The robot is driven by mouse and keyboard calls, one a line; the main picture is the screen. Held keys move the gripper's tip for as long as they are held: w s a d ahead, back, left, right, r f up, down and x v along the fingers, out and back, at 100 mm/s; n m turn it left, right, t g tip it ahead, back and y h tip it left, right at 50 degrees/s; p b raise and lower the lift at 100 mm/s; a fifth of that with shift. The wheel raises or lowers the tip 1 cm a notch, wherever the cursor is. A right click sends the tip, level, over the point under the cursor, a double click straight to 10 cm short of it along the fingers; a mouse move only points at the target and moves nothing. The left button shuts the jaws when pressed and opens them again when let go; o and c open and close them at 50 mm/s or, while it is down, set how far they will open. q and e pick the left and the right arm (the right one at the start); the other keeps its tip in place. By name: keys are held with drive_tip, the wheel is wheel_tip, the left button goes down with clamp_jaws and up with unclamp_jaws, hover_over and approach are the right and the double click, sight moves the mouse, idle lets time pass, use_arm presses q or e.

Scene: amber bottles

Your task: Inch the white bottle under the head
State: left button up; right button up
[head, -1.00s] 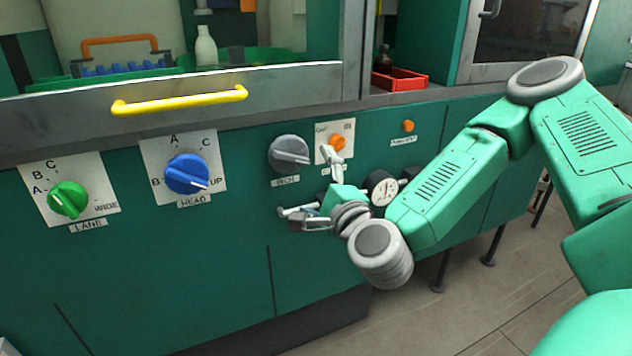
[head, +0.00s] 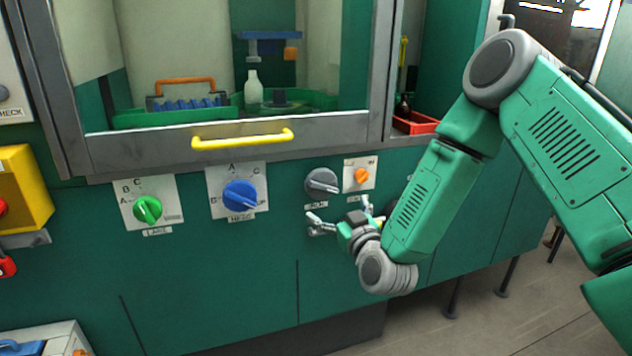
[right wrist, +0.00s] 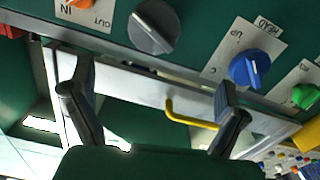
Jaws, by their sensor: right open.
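The white bottle (head: 253,91) stands upright inside the windowed cabinet, on the green carousel or tray (head: 300,99). The blue head (head: 268,40) with an orange block hangs to the right of the bottle and higher up. My right gripper (head: 338,217) is open and empty in front of the panel, just below the grey knob (head: 322,183). In the right wrist view its two fingers (right wrist: 155,95) are spread, with the grey knob (right wrist: 153,26) and blue HEAD knob (right wrist: 252,69) beyond. My left gripper is in no view.
The panel has a green LANE knob (head: 148,209), the blue HEAD knob (head: 240,196) and an orange IN/OUT switch (head: 361,176). A yellow handle (head: 242,139) crosses the window frame. A red tray (head: 414,123) holds a dark bottle at right. A yellow box (head: 24,188) juts out at left.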

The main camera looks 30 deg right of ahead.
sight(321, 188)
drive_tip(key=w+d, duration=0.2)
drive_tip(key=w+d+f, duration=0.1)
drive_tip(key=w+d, duration=0.1)
drive_tip(key=shift+w+f+b, duration=0.1)
drive_tip(key=shift+w+b, duration=0.15)
drive_tip(key=shift+b, duration=0.05)
drive_tip(key=w, duration=0.4)
drive_tip(key=w+a+r, duration=0.1)
drive_tip(key=w, duration=0.1)
drive_tip(key=shift+w+a+b, duration=0.1)
drive_tip(key=shift+w+b, duration=0.15)
drive_tip(key=shift+b, duration=0.1)
drive_tip(key=shift+w+d+f, duration=0.1)
drive_tip(key=shift+w+d, duration=0.25)
drive_tip(key=shift+w, duration=0.25)
drive_tip(key=shift+w+d+f, duration=0.1)
drive_tip(key=shift+w+d, duration=0.25)
drive_tip(key=shift+w, duration=0.2)
drive_tip(key=shift+w+d+f, duration=0.1)
drive_tip(key=shift+d+f, duration=0.05)
drive_tip(key=shift+d, duration=0.55)
drive_tip(key=shift+a, duration=0.5)
drive_tip(key=c, duration=0.8)
drive_tip(key=shift+a+r, duration=0.25)
drive_tip(key=shift+a, duration=0.05)
drive_tip(key=shift+c, duration=1.4)
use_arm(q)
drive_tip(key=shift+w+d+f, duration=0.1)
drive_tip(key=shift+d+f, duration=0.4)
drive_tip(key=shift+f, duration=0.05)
